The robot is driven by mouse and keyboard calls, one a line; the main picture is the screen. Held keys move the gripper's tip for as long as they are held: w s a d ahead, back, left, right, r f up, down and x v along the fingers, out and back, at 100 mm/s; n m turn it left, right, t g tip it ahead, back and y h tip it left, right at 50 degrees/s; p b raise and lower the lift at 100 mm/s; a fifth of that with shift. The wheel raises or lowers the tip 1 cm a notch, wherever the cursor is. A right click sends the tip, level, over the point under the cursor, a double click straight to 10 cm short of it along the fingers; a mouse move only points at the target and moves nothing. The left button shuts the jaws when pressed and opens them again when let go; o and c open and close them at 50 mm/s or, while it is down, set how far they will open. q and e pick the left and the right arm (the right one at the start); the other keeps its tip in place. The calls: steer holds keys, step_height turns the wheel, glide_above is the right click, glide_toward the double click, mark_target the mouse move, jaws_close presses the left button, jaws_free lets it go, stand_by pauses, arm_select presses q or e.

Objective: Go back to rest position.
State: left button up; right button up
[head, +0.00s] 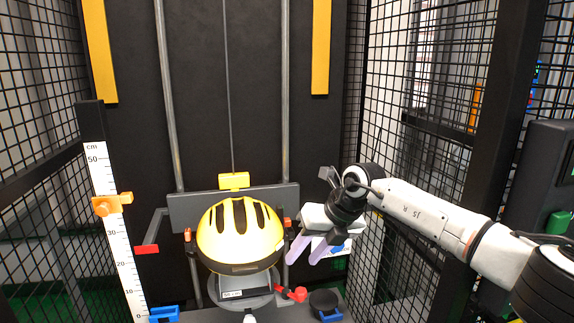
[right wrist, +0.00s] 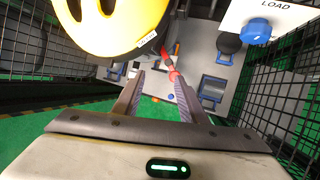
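My right gripper (head: 306,250) reaches in from the right in the head view, its two pale purple fingers pointing down and left. It is just right of the yellow helmet (head: 240,232). In the right wrist view the fingers of my right gripper (right wrist: 158,97) stand apart with nothing held between them. A red part (right wrist: 172,66) shows beyond the fingertips. The helmet also fills the upper left of the wrist view (right wrist: 105,22). My left gripper is in neither view.
The helmet sits on a grey stand before the black drop tower panel (head: 255,110). A ruler with an orange slider (head: 107,205) stands at left. Black mesh walls (head: 440,95) close in both sides. A blue knob (right wrist: 258,30) is on the LOAD panel (right wrist: 268,12).

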steer(key=s+a+f+m+y, duration=0.2)
steer(key=s+a+m+y, duration=0.1)
steer(key=s+a+y, duration=0.5)
steer(key=s+a+f+m+y, duration=0.35)
steer(key=s+a, duration=0.35)
steer(key=a, duration=0.4)
steer(key=s+d+f+m+t+h, duration=0.2)
steer(key=d+f+m+t+h, duration=0.3)
steer(key=d+m, duration=0.5)
steer(key=s+d+f+m+t+h, duration=0.2)
steer(key=d+f+m+t+h, duration=0.35)
steer(key=m, duration=0.75)
steer(key=s+d+f+m+g+h, duration=0.3)
steer(key=s+d+f+m+g, duration=0.2)
steer(key=s+d+f, duration=1.1)
steer(key=s+m, duration=0.2)
steer(key=s, duration=0.1)
steer(key=shift+s+m, duration=0.2)
steer(key=shift+m, duration=0.15)
